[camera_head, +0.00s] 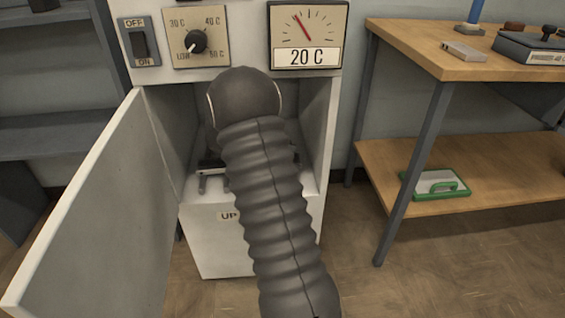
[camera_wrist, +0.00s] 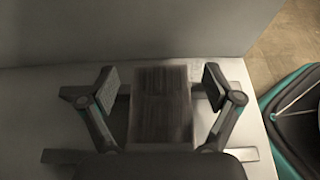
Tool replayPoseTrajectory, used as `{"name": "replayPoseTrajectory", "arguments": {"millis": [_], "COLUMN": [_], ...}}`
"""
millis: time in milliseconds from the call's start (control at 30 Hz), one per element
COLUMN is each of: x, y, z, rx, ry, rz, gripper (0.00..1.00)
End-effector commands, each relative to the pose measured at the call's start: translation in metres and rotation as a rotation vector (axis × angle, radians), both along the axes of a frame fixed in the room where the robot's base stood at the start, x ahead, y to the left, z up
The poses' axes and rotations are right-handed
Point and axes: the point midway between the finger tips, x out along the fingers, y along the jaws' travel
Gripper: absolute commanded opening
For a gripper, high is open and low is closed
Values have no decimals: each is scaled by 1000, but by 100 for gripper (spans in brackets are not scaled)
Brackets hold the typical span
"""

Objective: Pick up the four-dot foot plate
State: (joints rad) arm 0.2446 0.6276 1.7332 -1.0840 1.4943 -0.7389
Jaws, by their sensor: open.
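In the wrist view a dark, rectangular, plate-like piece (camera_wrist: 160,108) lies between the two fingers of my gripper (camera_wrist: 160,84). The fingers stand open on its left and right, with a gap on each side. I see no dots on it, so I cannot tell whether it is the four-dot foot plate. It sits over grey metal bars (camera_wrist: 232,154) on a pale surface. In the head view my arm reaches into the open white cabinet (camera_head: 315,130) and hides the gripper and the piece.
The cabinet door (camera_head: 95,215) hangs open at left. The cabinet walls are close around my arm. A dial gauge (camera_head: 308,35) reading 20 C is above. A wooden bench (camera_head: 415,50) stands at right. A teal-rimmed dark object (camera_wrist: 292,122) is at right in the wrist view.

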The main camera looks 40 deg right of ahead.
Motion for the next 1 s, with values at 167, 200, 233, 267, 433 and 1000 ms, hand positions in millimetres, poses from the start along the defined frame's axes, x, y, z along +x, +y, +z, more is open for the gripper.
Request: {"name": "replayPoseTrajectory", "arguments": {"millis": [167, 200, 233, 267, 433, 1000], "x": [0, 0, 0, 0, 0, -10], "y": [0, 0, 0, 0, 0, 10], "z": [0, 0, 0, 0, 1, 17], "rx": [0, 0, 0, 0, 0, 1], "ry": [0, 0, 0, 0, -1, 1], "rz": [0, 0, 0, 0, 0, 2], "gripper": [72, 62, 55, 47, 13, 12]}}
